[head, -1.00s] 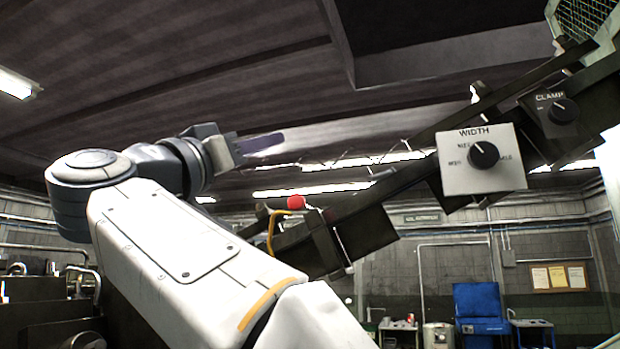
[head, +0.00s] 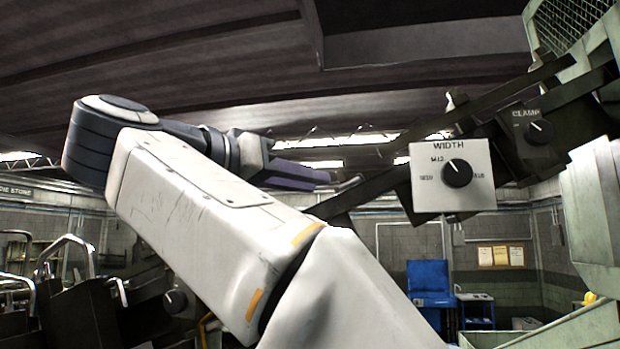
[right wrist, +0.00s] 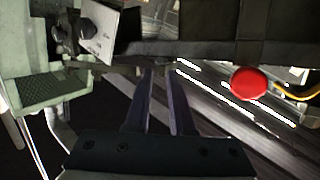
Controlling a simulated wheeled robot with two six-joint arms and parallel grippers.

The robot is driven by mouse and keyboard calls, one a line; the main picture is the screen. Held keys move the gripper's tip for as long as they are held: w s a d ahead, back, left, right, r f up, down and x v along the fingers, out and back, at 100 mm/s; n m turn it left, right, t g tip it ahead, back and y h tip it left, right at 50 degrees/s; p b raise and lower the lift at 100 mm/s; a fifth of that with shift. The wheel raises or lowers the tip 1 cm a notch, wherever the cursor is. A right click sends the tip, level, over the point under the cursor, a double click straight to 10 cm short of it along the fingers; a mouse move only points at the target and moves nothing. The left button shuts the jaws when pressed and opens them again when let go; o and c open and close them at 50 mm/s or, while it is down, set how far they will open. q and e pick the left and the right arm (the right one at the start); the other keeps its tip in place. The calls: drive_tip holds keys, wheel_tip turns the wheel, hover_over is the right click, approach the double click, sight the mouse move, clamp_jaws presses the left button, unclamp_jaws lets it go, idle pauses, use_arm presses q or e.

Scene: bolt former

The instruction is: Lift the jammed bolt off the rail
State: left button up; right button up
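The dark sloping rail (head: 380,188) runs from lower middle up to the right in the head view. A small grey rod-like piece (head: 349,183), possibly the jammed bolt, shows at the rail just beyond my right gripper's fingertips; I cannot tell whether they touch. My right gripper (head: 322,177) points right, with dark purple fingers. In the right wrist view its two fingers (right wrist: 162,76) stand apart with a narrow empty gap. No bolt is clearly seen between them. My left gripper is not in view.
A white WIDTH dial panel (head: 452,176) and a dark CLAMP dial (head: 538,131) sit along the rail, right of my gripper. A red ball knob (right wrist: 250,83) is right of the fingers in the wrist view. Pale green machine housing (head: 590,205) stands at the far right.

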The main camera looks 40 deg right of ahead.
sight(336, 187)
drive_tip(key=d, duration=0.2)
drive_tip(key=d+p, duration=0.2)
drive_tip(key=d, duration=0.1)
drive_tip(key=shift+w+d+f, duration=0.1)
drive_tip(key=shift+w+d, duration=0.25)
clamp_jaws()
